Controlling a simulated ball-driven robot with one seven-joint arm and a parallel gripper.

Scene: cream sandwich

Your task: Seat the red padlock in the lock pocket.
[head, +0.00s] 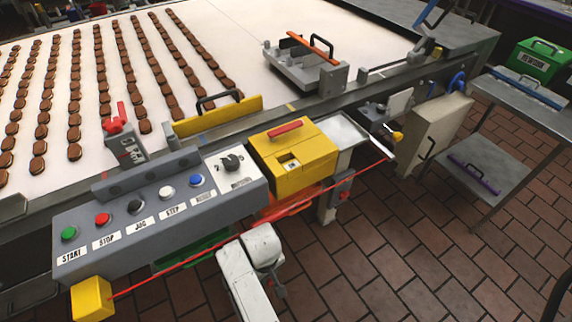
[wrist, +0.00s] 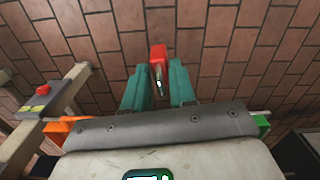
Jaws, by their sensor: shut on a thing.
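The red padlock (wrist: 157,54) shows in the wrist view, upper middle, with its metal shackle towards me. In the head view my white arm reaches up below the control panel, and the gripper and padlock are not clearly visible there. I cannot pick out the lock pocket with certainty in either view.
The grey control panel (head: 120,215) and yellow box (head: 305,175) line the conveyor's near side. A red cord (head: 200,267) runs along the front from a yellow block (head: 91,299). In the wrist view, a grey frame with a red button (wrist: 43,89) stands left.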

